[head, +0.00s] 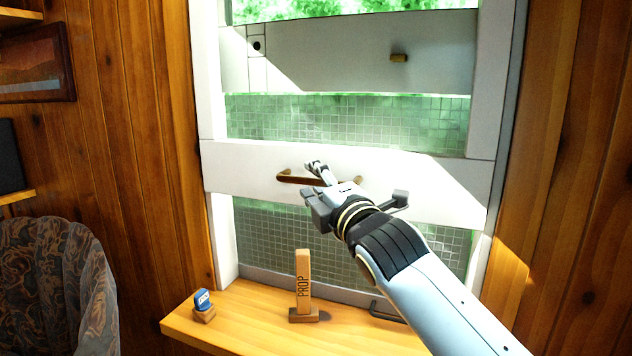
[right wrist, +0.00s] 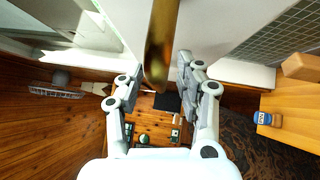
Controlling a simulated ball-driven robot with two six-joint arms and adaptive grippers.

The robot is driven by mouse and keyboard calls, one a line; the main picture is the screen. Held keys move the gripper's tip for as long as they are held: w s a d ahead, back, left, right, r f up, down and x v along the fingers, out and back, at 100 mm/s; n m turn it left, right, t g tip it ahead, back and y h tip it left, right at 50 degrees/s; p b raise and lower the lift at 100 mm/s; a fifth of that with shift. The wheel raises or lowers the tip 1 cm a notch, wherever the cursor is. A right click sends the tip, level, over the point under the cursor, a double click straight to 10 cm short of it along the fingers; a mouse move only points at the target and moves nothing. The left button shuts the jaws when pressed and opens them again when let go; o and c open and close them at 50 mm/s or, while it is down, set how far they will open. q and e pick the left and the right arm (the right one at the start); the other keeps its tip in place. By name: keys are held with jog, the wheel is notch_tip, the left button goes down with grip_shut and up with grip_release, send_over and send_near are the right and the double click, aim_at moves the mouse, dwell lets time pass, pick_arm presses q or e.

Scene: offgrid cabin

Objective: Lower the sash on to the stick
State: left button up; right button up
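The sash shows as a wide white rail (head: 240,165) across the window, with a bronze bar handle (head: 290,178) on its face. The stick, marked PROP (head: 303,275), stands upright on a small wooden foot on the sill, below the rail. In the picture a gap shows between its top and the rail. My right gripper (head: 318,180) is at the handle and hides its middle. In the right wrist view the brass handle (right wrist: 161,50) passes between the two spread fingers (right wrist: 160,75), with narrow gaps beside it. My left gripper is not in view.
The wooden sill (head: 250,320) carries a small blue block on a wooden stand (head: 203,305) at left and a dark metal bar (head: 385,312) at right, partly behind my arm. A patterned armchair (head: 55,285) stands at the left. A brass catch (head: 399,57) sits higher up.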

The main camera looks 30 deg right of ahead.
jog(key=shift+c, duration=0.2)
grip_shut()
notch_tip(320, 180, down, 11)
jog(key=b, duration=0.8)
jog(key=shift+f, duration=0.2)
jog(key=shift+o, duration=0.2)
grip_release()
jog(key=shift+r, duration=0.1)
